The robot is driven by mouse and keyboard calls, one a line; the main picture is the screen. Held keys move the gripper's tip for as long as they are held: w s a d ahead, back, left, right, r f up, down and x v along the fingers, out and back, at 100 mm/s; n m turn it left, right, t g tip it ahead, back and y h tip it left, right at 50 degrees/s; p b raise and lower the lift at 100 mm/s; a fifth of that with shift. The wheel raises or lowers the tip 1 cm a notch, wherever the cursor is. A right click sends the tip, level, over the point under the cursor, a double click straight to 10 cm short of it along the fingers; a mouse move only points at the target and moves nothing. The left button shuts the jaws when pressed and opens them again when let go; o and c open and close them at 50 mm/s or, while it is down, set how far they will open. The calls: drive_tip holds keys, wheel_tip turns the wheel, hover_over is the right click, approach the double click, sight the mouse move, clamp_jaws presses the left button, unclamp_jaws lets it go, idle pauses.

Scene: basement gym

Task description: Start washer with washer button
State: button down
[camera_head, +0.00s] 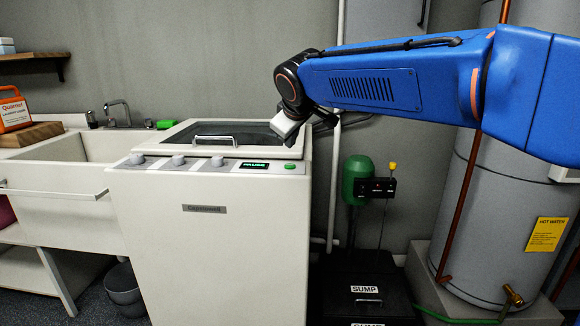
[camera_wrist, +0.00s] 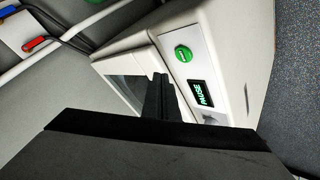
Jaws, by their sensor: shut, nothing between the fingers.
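The white washer (camera_head: 215,245) stands left of centre in the head view, its dark-windowed lid (camera_head: 235,130) down. Its washer button (camera_head: 290,166) is round and green, at the right end of the top panel. The same button shows in the wrist view (camera_wrist: 183,53), beside a small display (camera_wrist: 200,94) with green letters that read PAUSE. My gripper (camera_wrist: 158,95) is shut and empty. It hangs above the right side of the washer, apart from the button. In the head view its fingers are hard to make out.
Three knobs (camera_head: 178,161) and a lid handle (camera_head: 214,140) are on the washer top. A sink (camera_head: 75,170) adjoins at left. At right stand a black sump box (camera_head: 365,285), a green pump (camera_head: 356,178) with pipes, and a grey water heater (camera_head: 495,220).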

sight(291, 167)
drive_tip(key=shift+f, duration=1.8)
drive_tip(key=shift+f, duration=0.15)
idle(0.6)
drive_tip(key=shift+f, duration=0.25)
drive_tip(key=shift+f, duration=0.4)
idle(1.0)
drive_tip(key=shift+r, duration=0.8)
drive_tip(key=shift+r, duration=0.1)
drive_tip(key=shift+r, duration=2.4)
